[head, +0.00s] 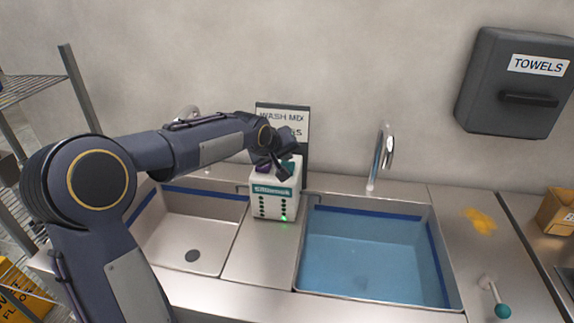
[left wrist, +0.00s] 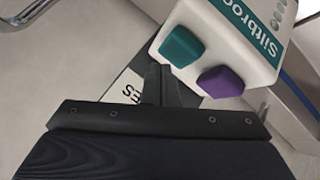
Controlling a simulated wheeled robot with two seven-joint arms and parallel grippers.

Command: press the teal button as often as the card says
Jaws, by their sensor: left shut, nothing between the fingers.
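The white dispenser (head: 272,205), with a teal label reading roughly "Siltbrook", stands between the two sinks. On its top are a teal button (head: 289,166) and a purple button (head: 263,168); the left wrist view shows the teal one (left wrist: 183,46) and the purple one (left wrist: 222,80) clearly. A card (head: 290,117) behind it reads "WASH MIX"; my arm hides part of the lower line, leaving an "S". My left gripper (head: 277,169) is shut and empty, over the dispenser top. Its fingertips (left wrist: 160,70) are close beside the teal button; contact cannot be told. My right gripper is out of view.
An empty sink (head: 190,232) is at left, a sink of blue water (head: 370,262) at right, with a tap (head: 382,155) behind. A towel box (head: 515,85) hangs on the wall. A teal-ended tool (head: 500,305) and yellow smear (head: 480,220) are on the right counter.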

